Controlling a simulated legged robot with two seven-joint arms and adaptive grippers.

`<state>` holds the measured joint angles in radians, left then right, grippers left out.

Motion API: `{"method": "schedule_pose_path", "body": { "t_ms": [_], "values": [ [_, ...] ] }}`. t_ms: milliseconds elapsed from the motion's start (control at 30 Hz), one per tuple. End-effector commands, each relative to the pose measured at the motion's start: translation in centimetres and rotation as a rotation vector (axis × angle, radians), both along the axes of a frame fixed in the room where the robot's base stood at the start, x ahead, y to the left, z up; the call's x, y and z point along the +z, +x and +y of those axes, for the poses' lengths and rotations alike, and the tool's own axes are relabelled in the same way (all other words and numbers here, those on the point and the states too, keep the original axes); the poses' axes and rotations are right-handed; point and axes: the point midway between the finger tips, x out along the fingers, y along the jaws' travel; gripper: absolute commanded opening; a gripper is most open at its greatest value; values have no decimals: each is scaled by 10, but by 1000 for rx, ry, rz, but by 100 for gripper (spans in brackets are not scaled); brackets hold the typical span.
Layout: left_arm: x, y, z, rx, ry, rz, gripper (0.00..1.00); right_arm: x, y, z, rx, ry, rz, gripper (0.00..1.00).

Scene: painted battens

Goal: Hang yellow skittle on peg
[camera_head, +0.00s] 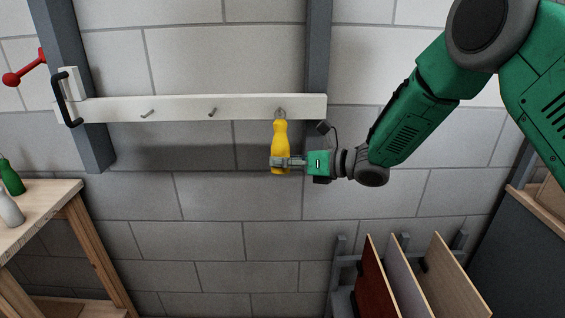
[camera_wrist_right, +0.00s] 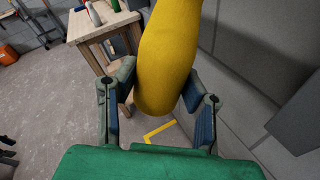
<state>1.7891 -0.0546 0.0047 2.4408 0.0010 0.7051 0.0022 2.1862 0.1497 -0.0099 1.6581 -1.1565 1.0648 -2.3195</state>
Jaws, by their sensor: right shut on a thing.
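The yellow skittle (camera_head: 281,138) is upright against the white batten, with a ring at its top at the right-hand peg (camera_head: 281,112). I cannot tell whether the ring is around the peg or just in front of it. My right gripper (camera_head: 276,162) is shut on the skittle's lower body, coming in from the right. In the right wrist view the skittle (camera_wrist_right: 167,55) stands between the two fingers (camera_wrist_right: 160,105). Two other pegs, the middle one (camera_head: 212,111) and the left one (camera_head: 147,113), are bare. My left gripper is not in view.
The white batten (camera_head: 180,105) spans two grey posts on a block wall. A wooden table (camera_head: 40,205) at left bears a green skittle (camera_head: 11,178) and a white one (camera_head: 9,208). Upright boards (camera_head: 405,280) stand lower right.

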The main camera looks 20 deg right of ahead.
Motion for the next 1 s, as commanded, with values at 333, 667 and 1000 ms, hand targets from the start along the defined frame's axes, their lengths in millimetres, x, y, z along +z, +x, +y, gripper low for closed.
{"method": "schedule_pose_path", "body": {
  "t_ms": [333, 667, 1000],
  "values": [
    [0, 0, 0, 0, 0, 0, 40, -1, 0, 0, 0, -1, 1, 44],
    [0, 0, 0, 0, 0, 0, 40, -1, -1, 0, 0, -1, 1, 61],
    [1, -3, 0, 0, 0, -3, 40, 8, -25, -30, -3, -1, 0, 61]
  ]
}}
